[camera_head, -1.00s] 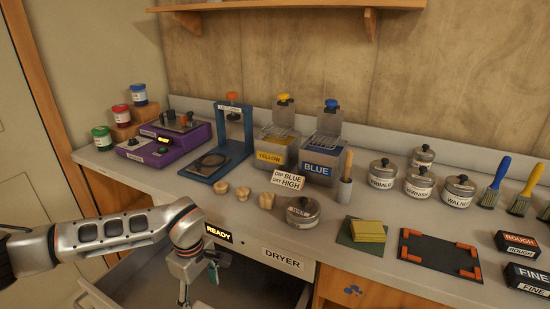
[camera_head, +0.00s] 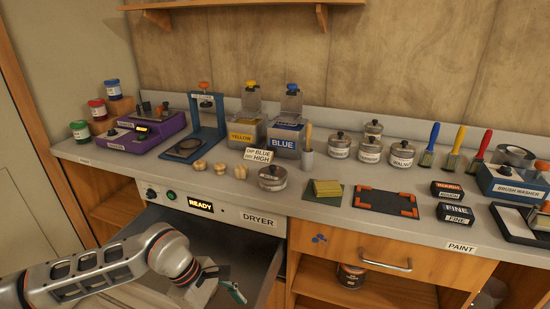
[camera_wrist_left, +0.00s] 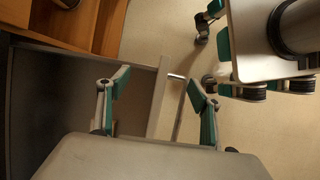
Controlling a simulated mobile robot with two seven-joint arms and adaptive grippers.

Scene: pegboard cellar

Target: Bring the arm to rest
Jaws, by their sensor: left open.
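My left arm comes in from the lower left of the head view, with its left gripper (camera_head: 222,287) over the open dryer drawer. The dryer drawer (camera_head: 258,262) is pulled out under the counter, below the lit READY display (camera_head: 200,203) and the DRYER label.
The counter holds a purple machine (camera_head: 150,128), yellow and blue dip tanks, a blue press, lidded tins, brushes and sanding blocks. A closed drawer (camera_head: 390,262) with a metal handle is at the right. Bare floor (camera_wrist_left: 160,25) shows in the wrist view.

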